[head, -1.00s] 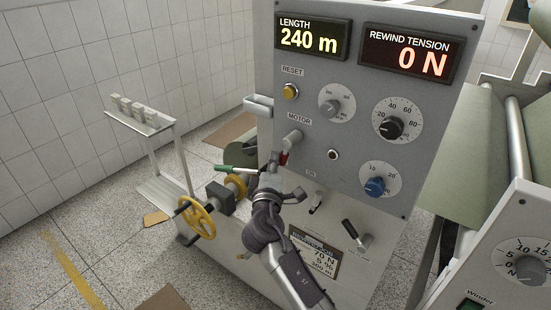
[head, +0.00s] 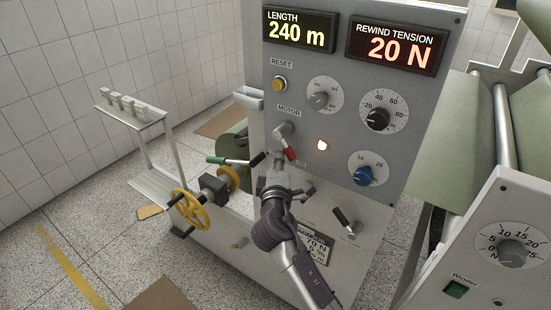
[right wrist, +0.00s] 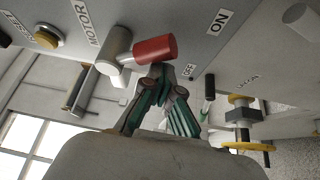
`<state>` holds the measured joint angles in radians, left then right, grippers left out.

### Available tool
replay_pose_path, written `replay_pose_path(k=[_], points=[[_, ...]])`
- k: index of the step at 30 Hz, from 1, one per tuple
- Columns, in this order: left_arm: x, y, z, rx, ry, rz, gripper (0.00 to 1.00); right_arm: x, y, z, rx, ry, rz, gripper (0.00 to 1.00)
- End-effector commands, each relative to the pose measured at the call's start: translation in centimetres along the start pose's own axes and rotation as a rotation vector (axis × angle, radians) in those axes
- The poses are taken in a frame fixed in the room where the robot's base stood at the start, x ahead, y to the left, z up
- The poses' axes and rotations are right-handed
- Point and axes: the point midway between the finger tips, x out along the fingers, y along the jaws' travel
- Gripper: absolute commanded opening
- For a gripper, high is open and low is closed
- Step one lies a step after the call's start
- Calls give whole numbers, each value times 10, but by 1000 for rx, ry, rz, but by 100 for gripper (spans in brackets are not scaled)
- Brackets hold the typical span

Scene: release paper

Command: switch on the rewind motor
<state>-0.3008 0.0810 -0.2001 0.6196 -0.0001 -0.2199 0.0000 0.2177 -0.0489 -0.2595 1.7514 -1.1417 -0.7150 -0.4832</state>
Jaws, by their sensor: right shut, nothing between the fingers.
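The motor switch (head: 284,131) on the grey panel is a grey knob with a red-tipped lever. The lever slants down and right toward a small label that is partly hidden by my gripper. In the right wrist view the red lever tip (right wrist: 155,49) points toward the ON label (right wrist: 219,21). The lamp (head: 322,145) beside the switch glows. The tension display (head: 396,47) reads 20 N. My right gripper (head: 280,160) is shut and empty, just below the lever; its fingertips (right wrist: 160,70) are very close to the red tip, and contact cannot be told. My left gripper is not in view.
A yellow reset button (head: 279,84) and several dials are on the panel. A black-handled lever (head: 344,218) sticks out below. A yellow handwheel (head: 191,209) and green-handled lever (head: 228,161) stand at left.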

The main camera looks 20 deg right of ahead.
Motion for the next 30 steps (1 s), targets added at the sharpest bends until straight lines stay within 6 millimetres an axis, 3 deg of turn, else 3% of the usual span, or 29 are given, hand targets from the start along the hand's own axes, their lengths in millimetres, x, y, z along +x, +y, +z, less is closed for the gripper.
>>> replay_pose_path(k=[23, 30], points=[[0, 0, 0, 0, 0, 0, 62, -1, 4, 8, -1, -12, 4, 0], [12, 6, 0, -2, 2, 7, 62, 8, -9, 12, -3, -11, 3, 0]])
